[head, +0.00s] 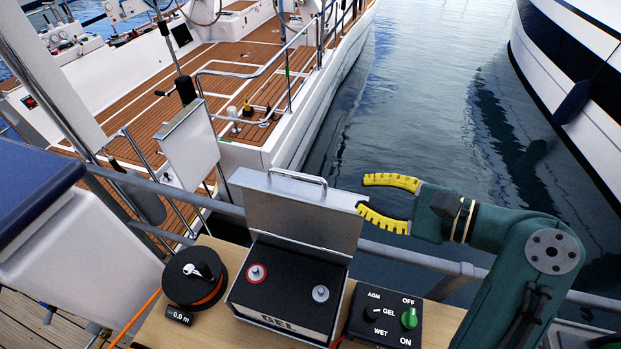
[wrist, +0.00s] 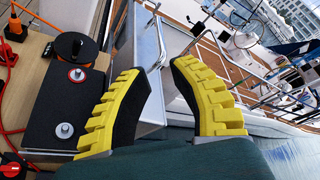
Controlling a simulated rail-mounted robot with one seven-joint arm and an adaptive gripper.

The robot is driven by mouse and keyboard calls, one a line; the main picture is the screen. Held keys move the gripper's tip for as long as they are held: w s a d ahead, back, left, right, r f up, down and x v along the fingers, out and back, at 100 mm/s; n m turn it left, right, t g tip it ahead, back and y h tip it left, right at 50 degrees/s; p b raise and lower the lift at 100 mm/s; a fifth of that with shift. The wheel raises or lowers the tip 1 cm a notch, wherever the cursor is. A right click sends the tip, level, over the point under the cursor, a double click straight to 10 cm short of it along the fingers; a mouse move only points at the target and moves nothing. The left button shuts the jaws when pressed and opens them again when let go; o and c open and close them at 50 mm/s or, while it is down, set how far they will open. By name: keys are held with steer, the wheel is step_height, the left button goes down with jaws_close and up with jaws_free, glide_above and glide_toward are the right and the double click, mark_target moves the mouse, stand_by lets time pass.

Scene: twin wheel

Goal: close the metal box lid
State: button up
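The metal box (head: 240,306) sits on a wooden board at bottom centre and holds a black battery (head: 288,281) marked GEL. Its silver lid (head: 290,215) stands open, upright and tilted slightly back, with a handle (head: 297,178) on its top edge. My gripper (head: 364,194) is open and empty at the lid's right edge, its yellow padded fingers pointing left. In the wrist view the lid (wrist: 148,50) shows between and beyond the spread fingers (wrist: 155,66). Whether a finger touches the lid I cannot tell. The battery's two terminals show in both views.
A black reel (head: 190,285) with an orange cord stands left of the box. A black switch box (head: 375,315) with a green knob stands to its right. A grey rail (head: 420,257) runs behind, with water and a docked boat beyond.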

mark_target(302, 176)
steer(key=p+x, duration=0.2)
steer(key=x, duration=1.2)
steer(key=shift+w+a+f, duration=0.15)
steer(key=shift+w+a, duration=0.05)
steer(key=shift+a, duration=0.05)
steer(key=shift+c, duration=0.2)
jaws_close()
